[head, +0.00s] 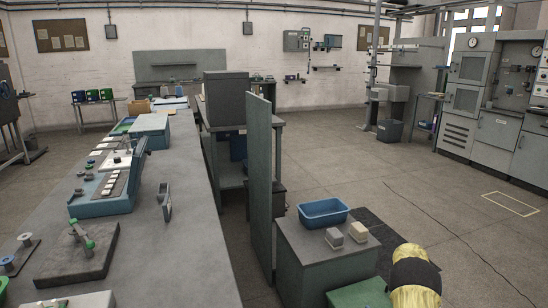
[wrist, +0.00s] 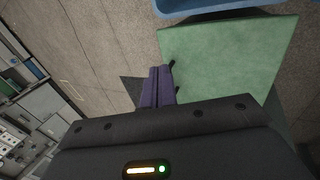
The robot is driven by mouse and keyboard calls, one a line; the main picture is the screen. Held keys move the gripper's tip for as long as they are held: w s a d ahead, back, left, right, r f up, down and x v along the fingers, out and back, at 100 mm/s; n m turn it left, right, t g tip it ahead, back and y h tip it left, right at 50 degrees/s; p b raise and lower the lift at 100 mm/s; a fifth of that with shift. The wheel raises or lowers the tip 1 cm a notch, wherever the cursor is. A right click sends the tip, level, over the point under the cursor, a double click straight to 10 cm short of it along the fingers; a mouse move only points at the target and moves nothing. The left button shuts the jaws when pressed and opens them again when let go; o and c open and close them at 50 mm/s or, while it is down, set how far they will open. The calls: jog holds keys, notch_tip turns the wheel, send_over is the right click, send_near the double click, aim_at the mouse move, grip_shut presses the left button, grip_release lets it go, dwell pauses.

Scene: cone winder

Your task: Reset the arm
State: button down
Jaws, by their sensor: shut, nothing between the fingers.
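My gripper (wrist: 160,70) shows in the wrist view as two dark purple fingers lying side by side, closed together with nothing between them. Its dark body fills the bottom of that view, with a small lit indicator on it. The fingers are beside the left edge of a green flat surface (wrist: 235,60), with grey floor to their left. I cannot tell their height. The fingers cannot be made out in the head view, where a yellow and black part of my arm shows at the lower right.
In the head view a grey cabinet (head: 330,262) holds a blue bin (head: 323,206) and two small blocks; a green surface (head: 360,294) is at its front. A tall grey panel (head: 259,185) stands left of it. A long workbench (head: 188,235) runs along the left. Floor right is open.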

jog(key=s+a+r+m+y+p, duration=0.1)
jog(key=s+a+r+p, duration=0.45)
jog(key=r, duration=0.55)
jog(key=s+a+r+y+p, duration=0.1)
jog(key=s+a+r+p, duration=0.2)
jog(key=a+r+p, duration=0.6)
jog(key=s+a+r+m+y+p, duration=0.1)
jog(key=s+a+r+p, duration=0.4)
jog(key=r, duration=0.7)
jog(key=s+a+r+p, duration=0.5)
jog(key=s+r, duration=0.3)
jog(key=s, duration=0.2)
jog(key=s+a+r+m+y+p, duration=0.1)
jog(key=s+a+r+p, duration=0.5)
jog(key=s, duration=0.5)
notch_tip(320, 180, up, 3)
jog(key=shift+s+a+r+m+t+y, duration=0.15)
jog(key=shift+a+m+t+y, duration=0.2)
jog(key=shift+a, duration=0.9)
